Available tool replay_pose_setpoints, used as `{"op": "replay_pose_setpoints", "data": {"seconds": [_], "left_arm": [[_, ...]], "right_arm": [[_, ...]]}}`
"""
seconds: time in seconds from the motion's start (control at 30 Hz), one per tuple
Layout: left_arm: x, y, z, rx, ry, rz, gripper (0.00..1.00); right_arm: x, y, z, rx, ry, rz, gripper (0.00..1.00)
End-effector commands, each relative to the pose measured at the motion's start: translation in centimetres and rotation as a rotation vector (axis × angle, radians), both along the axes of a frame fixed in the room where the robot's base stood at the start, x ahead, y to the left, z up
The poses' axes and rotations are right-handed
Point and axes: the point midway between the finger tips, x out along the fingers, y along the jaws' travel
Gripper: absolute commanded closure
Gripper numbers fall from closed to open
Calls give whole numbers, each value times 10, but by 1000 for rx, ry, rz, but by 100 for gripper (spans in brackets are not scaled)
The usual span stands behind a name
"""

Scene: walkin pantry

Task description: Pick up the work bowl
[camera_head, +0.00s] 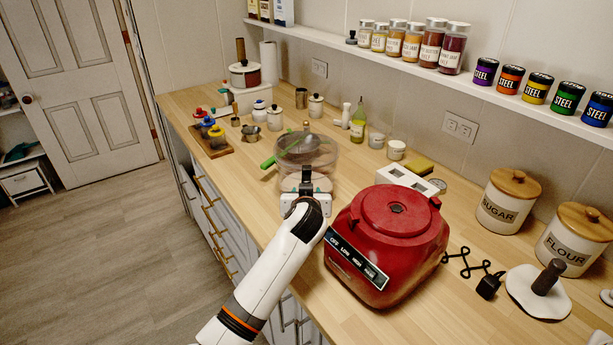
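The work bowl (326,158) is a clear, round, see-through container on the wooden counter, left of and behind the red appliance base (390,240). A green-handled utensil lies across or behind its left side; I cannot tell which. My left gripper (306,174) is at the near side of the bowl, its dark fingers overlapping the bowl's front wall in the picture. I cannot tell whether the fingers touch or grip it, as the gripper body and wrist hide the lower front. My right gripper is not in view.
The red base stands close to the right of my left wrist. Small jars (276,120), a green bottle (358,122) and a white toaster-like box (405,180) are around the bowl. Sugar (507,203) and flour canisters (573,243) stand at right. A shelf (400,62) runs above.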

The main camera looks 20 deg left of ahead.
Motion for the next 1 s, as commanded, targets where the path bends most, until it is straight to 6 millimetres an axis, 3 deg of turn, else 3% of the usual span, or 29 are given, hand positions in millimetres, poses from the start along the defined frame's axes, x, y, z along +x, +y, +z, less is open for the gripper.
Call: {"op": "replay_pose_setpoints", "data": {"seconds": [0.27,0.57,1.0], "left_arm": [[3,1,-2,0,0,0,53],[3,1,-2,0,1,0,100],[3,1,2,0,-5,-1,100]], "right_arm": [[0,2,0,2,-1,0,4],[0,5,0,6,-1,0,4],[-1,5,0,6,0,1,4]]}}
